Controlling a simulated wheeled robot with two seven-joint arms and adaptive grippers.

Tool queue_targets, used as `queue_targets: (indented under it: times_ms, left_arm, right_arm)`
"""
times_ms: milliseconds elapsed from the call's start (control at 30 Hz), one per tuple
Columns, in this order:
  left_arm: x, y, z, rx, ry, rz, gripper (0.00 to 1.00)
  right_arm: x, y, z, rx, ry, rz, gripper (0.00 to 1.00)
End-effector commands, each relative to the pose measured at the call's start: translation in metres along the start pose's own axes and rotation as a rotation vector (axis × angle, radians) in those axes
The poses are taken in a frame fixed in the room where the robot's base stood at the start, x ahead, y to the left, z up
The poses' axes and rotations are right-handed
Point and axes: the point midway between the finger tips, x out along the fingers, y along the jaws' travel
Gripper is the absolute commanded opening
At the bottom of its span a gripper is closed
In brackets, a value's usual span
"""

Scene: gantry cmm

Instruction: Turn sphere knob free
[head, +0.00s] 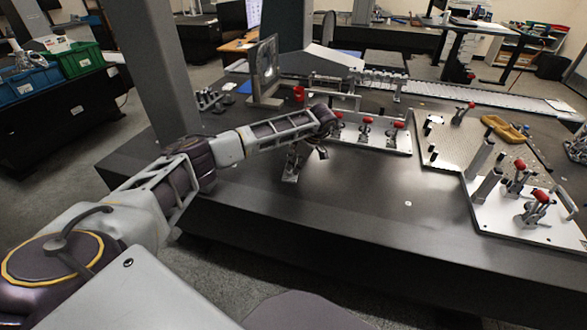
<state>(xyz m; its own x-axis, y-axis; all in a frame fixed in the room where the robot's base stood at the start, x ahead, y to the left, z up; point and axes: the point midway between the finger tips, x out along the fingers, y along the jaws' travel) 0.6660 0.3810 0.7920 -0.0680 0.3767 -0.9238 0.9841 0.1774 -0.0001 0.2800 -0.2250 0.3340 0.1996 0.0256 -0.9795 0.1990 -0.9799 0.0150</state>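My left arm reaches in from the left across the dark table (330,215). My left gripper (293,172) is small and partly covered by its own wrist. It points down over the open front part of the table, left of a light plate with red-handled clamps. I cannot tell whether its fingers are open or shut, or whether it touches anything. I cannot pick out a sphere knob for certain; it may be hidden or too small. My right gripper is not in view.
Red-handled clamps (365,130) stand on a plate behind the gripper. More clamps (537,205) stand on a plate at the right. A yellow handle-like object (503,129) lies at the back right. A grey column (160,75) rises at the left. The table's front middle is clear.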

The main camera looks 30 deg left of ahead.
Motion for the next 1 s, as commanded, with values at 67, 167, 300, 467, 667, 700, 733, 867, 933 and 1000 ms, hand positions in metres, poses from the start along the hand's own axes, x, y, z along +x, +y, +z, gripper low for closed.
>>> queue_targets:
  times_ms: [67, 167, 300, 467, 667, 700, 733, 867, 933, 1000]
  left_arm:
    - [-0.014, 0.001, 0.0, 0.001, -0.001, 0.003, 0.32]
    - [-0.029, 0.001, 0.0, 0.001, 0.0, 0.004, 0.32]
    - [-0.05, 0.001, 0.0, 0.0, -0.001, 0.003, 0.32]
    - [-0.07, 0.001, 0.0, 0.0, -0.001, 0.004, 0.32]
    - [-0.083, 0.0, 0.001, 0.001, 0.0, 0.001, 0.32]
    - [-0.084, 0.0, 0.0, 0.001, 0.0, 0.001, 0.32]
    - [-0.084, 0.0, 0.0, 0.0, 0.0, 0.001, 0.32]
    - [-0.085, 0.0, 0.0, 0.0, 0.0, 0.001, 0.32]
    - [-0.085, 0.0, 0.0, 0.0, 0.0, 0.001, 0.32]
    - [-0.085, 0.0, 0.0, 0.0, 0.0, 0.001, 0.32]
  right_arm:
    - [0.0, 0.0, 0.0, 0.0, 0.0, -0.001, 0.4]
    - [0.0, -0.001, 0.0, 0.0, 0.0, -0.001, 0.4]
    - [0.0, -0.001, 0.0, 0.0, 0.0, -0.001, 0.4]
    - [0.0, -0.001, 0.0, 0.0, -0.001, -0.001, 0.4]
    - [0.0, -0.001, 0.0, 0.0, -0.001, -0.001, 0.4]
    - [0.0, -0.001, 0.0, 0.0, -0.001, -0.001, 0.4]
    - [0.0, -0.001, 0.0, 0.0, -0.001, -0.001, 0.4]
    - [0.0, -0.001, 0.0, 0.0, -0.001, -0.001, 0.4]
    - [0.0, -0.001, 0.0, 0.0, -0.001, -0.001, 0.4]
    - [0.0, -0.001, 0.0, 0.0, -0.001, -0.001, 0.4]
